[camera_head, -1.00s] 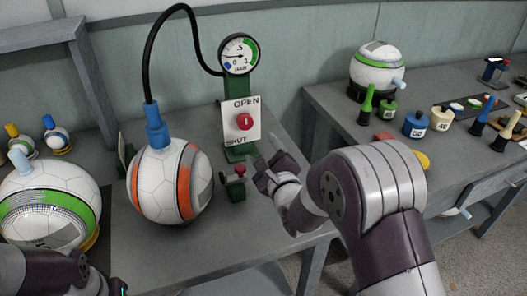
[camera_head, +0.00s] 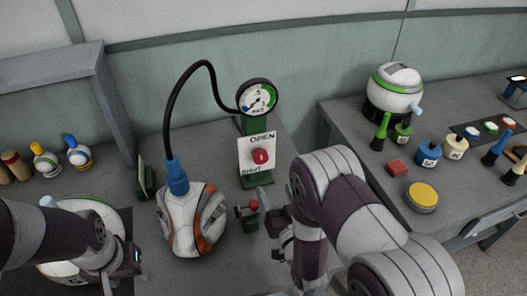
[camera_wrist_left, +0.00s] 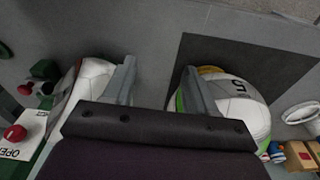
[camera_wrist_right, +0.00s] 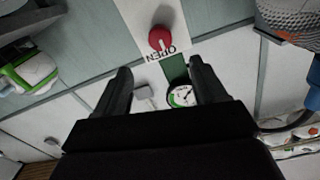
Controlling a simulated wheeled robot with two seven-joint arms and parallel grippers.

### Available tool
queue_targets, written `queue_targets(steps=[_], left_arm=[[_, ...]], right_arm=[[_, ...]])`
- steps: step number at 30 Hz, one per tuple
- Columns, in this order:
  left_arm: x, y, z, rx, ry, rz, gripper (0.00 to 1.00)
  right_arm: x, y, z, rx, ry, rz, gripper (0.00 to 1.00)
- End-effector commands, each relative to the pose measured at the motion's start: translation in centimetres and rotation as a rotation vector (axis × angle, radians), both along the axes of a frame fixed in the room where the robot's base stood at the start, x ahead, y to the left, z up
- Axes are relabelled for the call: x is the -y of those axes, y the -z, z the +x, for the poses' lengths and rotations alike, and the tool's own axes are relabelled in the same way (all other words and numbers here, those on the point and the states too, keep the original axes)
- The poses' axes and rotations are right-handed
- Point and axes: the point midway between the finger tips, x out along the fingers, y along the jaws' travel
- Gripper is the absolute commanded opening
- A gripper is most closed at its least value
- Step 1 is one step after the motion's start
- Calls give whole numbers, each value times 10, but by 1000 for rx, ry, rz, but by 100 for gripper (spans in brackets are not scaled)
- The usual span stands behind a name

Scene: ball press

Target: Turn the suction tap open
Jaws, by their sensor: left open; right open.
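The suction tap is a red knob (camera_head: 260,156) on a white plate lettered OPEN and SHUT. In the right wrist view the knob (camera_wrist_right: 162,38) has its white mark on the side toward OPEN. My right gripper (camera_head: 283,222) is open and empty, lower and right of the plate, apart from the knob. The gauge (camera_head: 258,98) stands above the plate. A black hose runs from it to a blue fitting (camera_head: 177,178) on the white-and-orange ball (camera_head: 194,222), which looks crumpled. My left gripper (camera_head: 132,262) is open near the white-and-green ball (camera_wrist_left: 240,108).
A small green stand with a red knob (camera_head: 249,212) sits right of the crumpled ball. The right bench holds another ball (camera_head: 395,90), a yellow-topped disc (camera_head: 421,196), a red block (camera_head: 398,168) and several coloured pots and tools. A gap separates the benches.

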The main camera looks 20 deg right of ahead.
Motion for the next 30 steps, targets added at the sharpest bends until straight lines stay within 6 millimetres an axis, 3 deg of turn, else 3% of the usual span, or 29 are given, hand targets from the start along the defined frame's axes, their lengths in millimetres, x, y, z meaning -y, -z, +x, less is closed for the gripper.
queue_targets(steps=[6,12,17,24,25,30], left_arm=[[0,-6,0,0,0,0,57],[0,-10,0,0,0,0,57],[0,-10,0,0,0,0,57],[0,-10,0,0,0,0,57],[0,-10,0,0,0,0,57],[0,-10,0,0,0,0,57]], right_arm=[[-2,-1,56,3,1,3,71],[-3,0,97,0,0,4,71],[-4,0,112,1,0,4,71],[-4,0,113,1,0,5,71],[-4,0,113,1,0,5,67],[-4,0,113,1,0,5,14]])
